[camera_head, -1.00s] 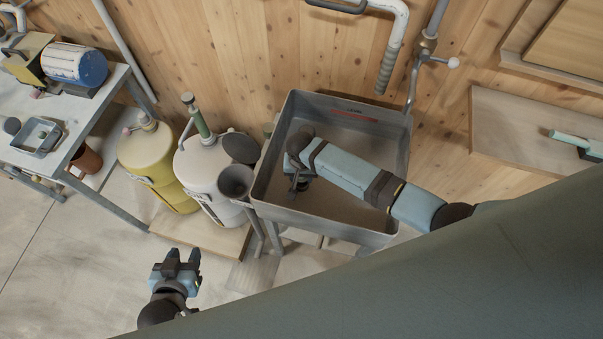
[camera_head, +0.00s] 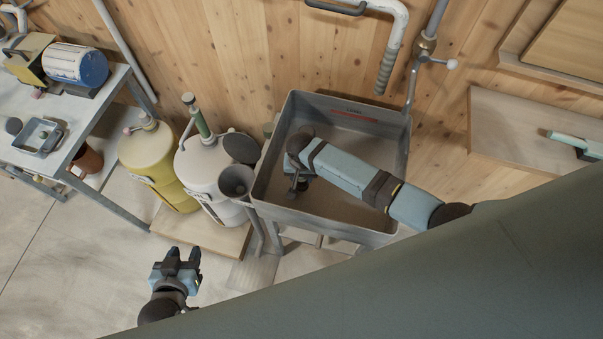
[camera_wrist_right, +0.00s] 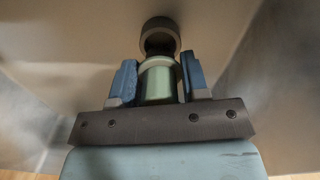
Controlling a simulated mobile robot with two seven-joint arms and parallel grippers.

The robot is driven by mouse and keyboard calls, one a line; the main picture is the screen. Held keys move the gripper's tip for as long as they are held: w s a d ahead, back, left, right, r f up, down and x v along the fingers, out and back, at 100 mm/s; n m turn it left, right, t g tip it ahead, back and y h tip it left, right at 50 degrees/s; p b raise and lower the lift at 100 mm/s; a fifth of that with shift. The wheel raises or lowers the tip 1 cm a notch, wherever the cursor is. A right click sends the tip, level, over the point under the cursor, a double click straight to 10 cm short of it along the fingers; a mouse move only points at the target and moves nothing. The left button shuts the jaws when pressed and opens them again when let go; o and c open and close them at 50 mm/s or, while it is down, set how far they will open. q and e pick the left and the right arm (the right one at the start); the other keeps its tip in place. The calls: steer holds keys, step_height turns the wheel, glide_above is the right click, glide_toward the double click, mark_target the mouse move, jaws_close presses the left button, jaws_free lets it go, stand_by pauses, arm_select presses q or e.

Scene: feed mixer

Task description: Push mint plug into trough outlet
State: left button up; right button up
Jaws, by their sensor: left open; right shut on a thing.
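The mint plug (camera_wrist_right: 159,82) is a pale green cylinder with a lighter rim, seen in the right wrist view. My right gripper (camera_wrist_right: 159,80) is shut on it, with a blue finger on each side. The trough outlet (camera_wrist_right: 160,35), a dark round ring with a dark opening, lies just beyond the plug's far end. I cannot tell whether plug and outlet touch. The grey trough (camera_head: 274,160) stands against the wall in the head view. My right gripper (camera_head: 297,190) is inside it, and the plug is hidden there. My left gripper (camera_head: 180,258) is open and empty, left of the trough.
A white drum (camera_head: 205,165) and a yellow drum (camera_head: 150,165) stand left of the trough. A grey funnel cup (camera_head: 236,181) sits at its left side. A workbench (camera_head: 75,120) is far left and a wall shelf (camera_head: 510,135) is at right. Pipes (camera_head: 388,60) hang above the trough.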

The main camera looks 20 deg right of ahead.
steer(key=shift+r+p, duration=0.1)
steer(key=shift+p, duration=0.25)
steer(key=shift+f+b, duration=0.7)
steer(key=shift+f, duration=0.75)
steer(key=o, duration=1)
step_height(320, 180, up, 14)
steer(key=shift+f+p, duration=0.1)
steer(key=shift+p, duration=0.2)
